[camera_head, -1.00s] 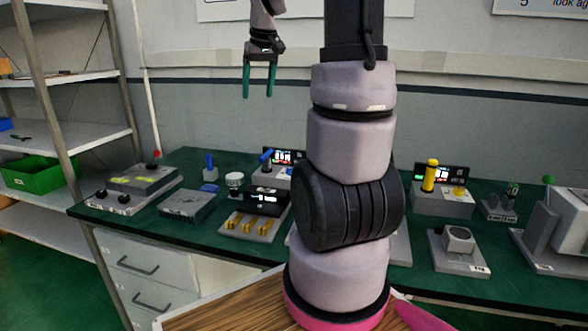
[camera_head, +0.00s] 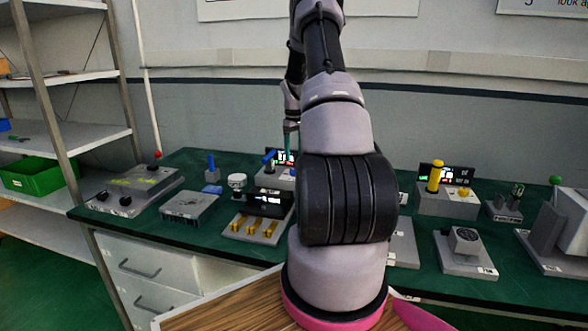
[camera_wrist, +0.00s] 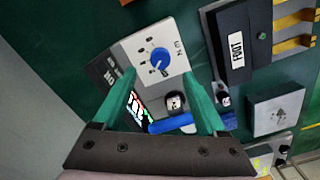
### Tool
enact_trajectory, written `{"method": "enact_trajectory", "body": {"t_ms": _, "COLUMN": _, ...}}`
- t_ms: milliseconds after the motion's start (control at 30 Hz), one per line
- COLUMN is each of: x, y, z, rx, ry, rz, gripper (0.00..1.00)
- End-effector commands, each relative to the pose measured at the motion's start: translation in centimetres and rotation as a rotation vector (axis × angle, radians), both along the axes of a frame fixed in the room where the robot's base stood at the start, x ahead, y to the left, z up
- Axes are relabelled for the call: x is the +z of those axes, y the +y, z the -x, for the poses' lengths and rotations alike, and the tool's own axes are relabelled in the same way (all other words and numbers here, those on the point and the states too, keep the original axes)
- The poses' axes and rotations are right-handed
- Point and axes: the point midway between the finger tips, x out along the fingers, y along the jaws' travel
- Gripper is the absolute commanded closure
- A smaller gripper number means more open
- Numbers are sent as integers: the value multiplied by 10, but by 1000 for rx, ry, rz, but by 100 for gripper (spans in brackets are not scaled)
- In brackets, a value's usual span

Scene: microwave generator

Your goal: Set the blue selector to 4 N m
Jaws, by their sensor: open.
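The blue selector (camera_wrist: 160,60) is a round blue knob on a light grey plate (camera_wrist: 138,45) in the wrist view, with small marks around it and "N m" beside it. Its pale pointer mark is toward the bottom of the picture; I cannot read the setting. My gripper (camera_wrist: 160,73) is open, its two teal fingers on either side of the knob in the picture, apparently short of it.
A blue handle (camera_wrist: 172,124) and a lit display (camera_wrist: 138,112) lie low between the fingers in the wrist view. A black-topped box (camera_wrist: 237,47) with yellow parts is to the right. In the head view, more devices stand on the green bench (camera_head: 160,225).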

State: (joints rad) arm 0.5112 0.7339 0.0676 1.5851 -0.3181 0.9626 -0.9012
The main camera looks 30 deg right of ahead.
Motion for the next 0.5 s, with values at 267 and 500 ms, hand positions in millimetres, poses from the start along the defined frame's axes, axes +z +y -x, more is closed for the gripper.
{"method": "enact_trajectory", "body": {"t_ms": 267, "x": -52, "y": 1, "z": 0, "rx": -1, "ry": 1, "rz": -2, "gripper": 26}}
{"method": "enact_trajectory", "body": {"t_ms": 500, "x": -71, "y": 1, "z": 0, "rx": -1, "ry": 0, "rz": -1, "gripper": 26}}
